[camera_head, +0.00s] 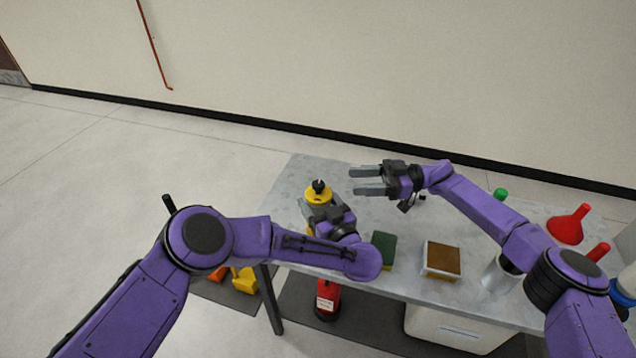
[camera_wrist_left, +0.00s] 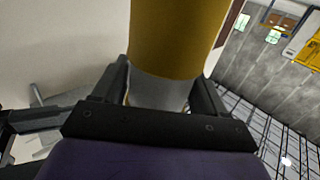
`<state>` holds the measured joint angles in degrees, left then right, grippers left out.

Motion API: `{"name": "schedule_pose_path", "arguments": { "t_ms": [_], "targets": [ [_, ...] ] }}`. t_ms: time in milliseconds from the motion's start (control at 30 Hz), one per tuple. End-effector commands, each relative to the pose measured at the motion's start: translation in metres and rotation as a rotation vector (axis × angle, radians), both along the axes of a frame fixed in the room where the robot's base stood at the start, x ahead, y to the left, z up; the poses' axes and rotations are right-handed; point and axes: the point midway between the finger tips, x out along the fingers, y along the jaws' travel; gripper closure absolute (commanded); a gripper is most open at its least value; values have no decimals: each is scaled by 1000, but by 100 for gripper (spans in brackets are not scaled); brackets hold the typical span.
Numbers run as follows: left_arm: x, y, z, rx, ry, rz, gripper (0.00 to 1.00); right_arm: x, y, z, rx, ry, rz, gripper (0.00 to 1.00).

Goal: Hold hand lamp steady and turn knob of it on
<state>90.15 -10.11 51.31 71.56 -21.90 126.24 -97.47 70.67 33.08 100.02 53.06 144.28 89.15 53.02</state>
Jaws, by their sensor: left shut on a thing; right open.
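The hand lamp (camera_head: 318,195) is yellow with a black knob (camera_head: 319,186) on top. It stands upright at the left part of the grey table. My left gripper (camera_head: 318,212) is shut on the lamp's body, which fills the space between the fingers in the left wrist view (camera_wrist_left: 175,50). My arm and gripper hide much of the lamp's lower part in the head view. My right gripper (camera_head: 368,180) is open and empty, to the right of the knob and apart from it, its fingers pointing left.
On the table (camera_head: 300,175) are a green sponge (camera_head: 384,247), a brown-topped block (camera_head: 441,260), a metal cup (camera_head: 500,275) and a red funnel (camera_head: 568,225). A red extinguisher-like cylinder (camera_head: 327,297) stands below the front edge. The table's back left is clear.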

Motion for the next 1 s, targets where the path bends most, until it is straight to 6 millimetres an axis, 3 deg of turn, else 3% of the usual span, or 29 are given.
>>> {"name": "schedule_pose_path", "arguments": {
  "t_ms": [200, 400, 567, 800, 833, 967, 1000],
  "targets": [
    [0, 0, 0, 0, 0, 0, 71, -6, 54, 0, 0, 1, 8, 46],
    [0, 0, 0, 0, 0, 1, 71, -8, 93, 0, -1, 1, 7, 46],
    [0, 0, 0, 0, 0, 0, 71, -9, 106, 0, -3, 2, 5, 46],
    [0, 0, 0, 0, 0, 0, 71, -9, 107, 0, -4, 2, 4, 46],
    [0, 0, 0, 0, 0, 0, 71, -9, 107, 0, -4, 2, 4, 53],
    [0, 0, 0, 0, 0, 0, 71, -9, 106, 0, -4, 2, 4, 95],
    [0, 0, 0, 0, 0, 0, 71, -9, 106, 0, -3, 1, 4, 97]
  ]
}}
